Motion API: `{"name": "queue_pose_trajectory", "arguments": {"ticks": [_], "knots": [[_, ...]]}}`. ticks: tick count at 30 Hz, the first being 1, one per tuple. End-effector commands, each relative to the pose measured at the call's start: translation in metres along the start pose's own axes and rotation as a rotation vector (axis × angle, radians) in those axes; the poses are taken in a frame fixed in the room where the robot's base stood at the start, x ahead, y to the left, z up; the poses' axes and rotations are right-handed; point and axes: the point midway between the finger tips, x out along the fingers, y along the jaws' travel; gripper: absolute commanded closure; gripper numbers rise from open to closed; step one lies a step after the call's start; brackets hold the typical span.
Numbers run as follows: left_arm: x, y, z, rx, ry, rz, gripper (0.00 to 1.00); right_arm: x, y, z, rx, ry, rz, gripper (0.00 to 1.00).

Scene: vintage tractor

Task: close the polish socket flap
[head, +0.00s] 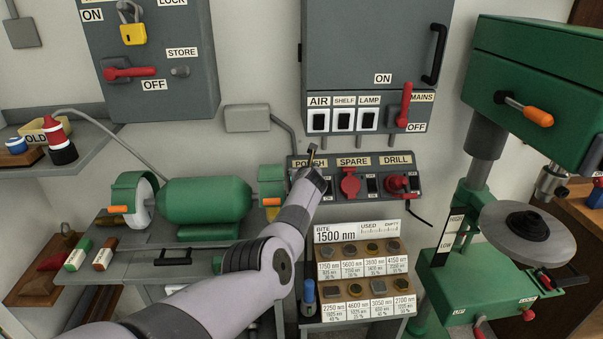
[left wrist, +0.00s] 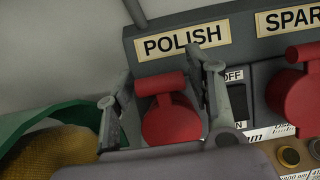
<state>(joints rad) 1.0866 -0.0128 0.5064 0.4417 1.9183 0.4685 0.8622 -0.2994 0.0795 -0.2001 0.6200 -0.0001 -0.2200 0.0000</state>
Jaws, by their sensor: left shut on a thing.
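The polish socket flap (left wrist: 171,119) is a red round lid below a red hinge barrel, under the POLISH label (left wrist: 181,40) in the left wrist view. Its round face hangs below the barrel over the socket's place; I cannot tell if it lies fully flat. My left gripper (left wrist: 162,98) has one finger on each side of the flap and is shut on it. In the head view my left gripper (head: 312,165) is at the left end of the socket panel (head: 330,162) and hides the polish flap. My right gripper is not in view.
Right of it are an OFF/ON switch (left wrist: 238,104) and the red SPARE flap (left wrist: 300,100). The DRILL socket (head: 399,184) has a cable. A green polishing machine (head: 205,200) stands left, a bit rack (head: 360,270) below, a drill press (head: 480,200) at right.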

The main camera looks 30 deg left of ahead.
Motion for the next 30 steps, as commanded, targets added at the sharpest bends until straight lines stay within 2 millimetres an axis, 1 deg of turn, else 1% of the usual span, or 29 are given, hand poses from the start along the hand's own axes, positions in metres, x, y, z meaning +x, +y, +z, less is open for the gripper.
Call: {"name": "queue_pose_trajectory", "arguments": {"ticks": [15, 16, 20, 30], "knots": [[0.001, -0.0011, -0.0012, 0.0, 0.008, -0.001, 1.0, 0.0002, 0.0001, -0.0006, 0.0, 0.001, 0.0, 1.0], [0.001, -0.0012, -0.0013, 0.0, 0.008, -0.001, 0.49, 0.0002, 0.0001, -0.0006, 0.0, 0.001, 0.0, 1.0], [0.001, -0.0011, -0.0012, 0.0, 0.008, -0.001, 0.41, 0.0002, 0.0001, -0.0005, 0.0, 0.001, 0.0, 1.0], [0.0004, -0.0014, -0.0004, 0.0, 0.006, -0.001, 0.41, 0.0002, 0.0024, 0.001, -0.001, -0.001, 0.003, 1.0]]}}
